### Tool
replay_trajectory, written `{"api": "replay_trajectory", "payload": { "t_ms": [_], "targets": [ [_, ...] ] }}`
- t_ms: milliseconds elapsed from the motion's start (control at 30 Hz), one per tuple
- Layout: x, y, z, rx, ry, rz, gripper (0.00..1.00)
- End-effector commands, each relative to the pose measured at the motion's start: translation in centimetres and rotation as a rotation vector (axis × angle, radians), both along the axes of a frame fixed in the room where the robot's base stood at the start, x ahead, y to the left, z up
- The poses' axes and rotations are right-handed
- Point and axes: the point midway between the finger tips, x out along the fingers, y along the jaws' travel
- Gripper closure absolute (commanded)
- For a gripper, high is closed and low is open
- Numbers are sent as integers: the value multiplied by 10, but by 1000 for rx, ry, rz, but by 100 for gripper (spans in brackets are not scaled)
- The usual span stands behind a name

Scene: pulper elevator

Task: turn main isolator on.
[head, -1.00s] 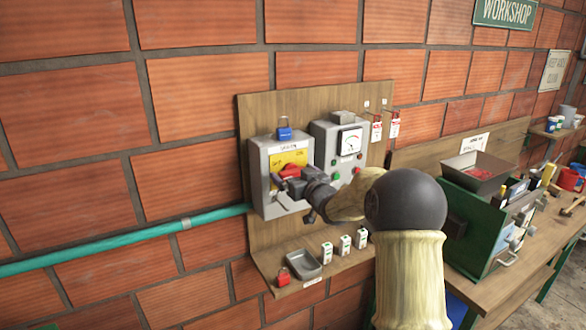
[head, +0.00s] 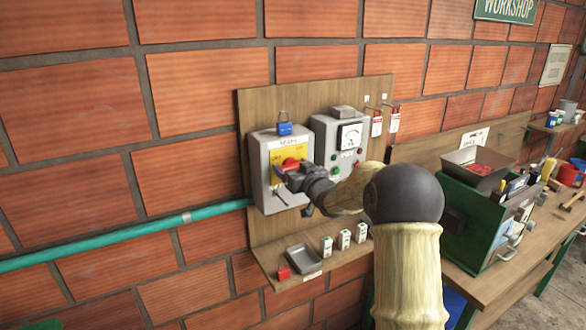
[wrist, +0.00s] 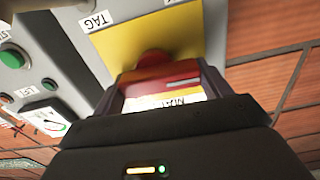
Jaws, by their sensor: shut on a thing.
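The main isolator (head: 262,155) is a grey box on a wooden board on the brick wall, with a yellow plate (head: 298,152) and a red rotary handle (head: 290,163). My gripper (head: 284,174) is at the front of the box, shut on the red handle. In the wrist view the red handle (wrist: 152,60) shows between the fingers, in front of the yellow plate (wrist: 130,45). The fingers partly cover the handle, so its exact angle is hard to tell. A blue padlock (head: 284,125) is at the top of the box.
A grey meter box (head: 325,128) with a dial and buttons stands close on the right. Red tags (head: 377,126) hang beyond it. Below, a shelf holds a tray (head: 302,258), a red padlock (head: 284,272) and small white boxes (head: 344,238). A cluttered workbench is at right.

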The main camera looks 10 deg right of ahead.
Motion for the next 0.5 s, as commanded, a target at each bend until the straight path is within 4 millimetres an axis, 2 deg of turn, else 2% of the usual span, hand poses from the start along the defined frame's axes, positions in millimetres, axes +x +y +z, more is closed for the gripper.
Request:
{"api": "replay_trajectory", "payload": {
  "t_ms": [267,500],
  "targets": [
    [0,-2,1,132,43,-1,46],
    [1,-3,2,322,105,-2,46]
  ]
}}
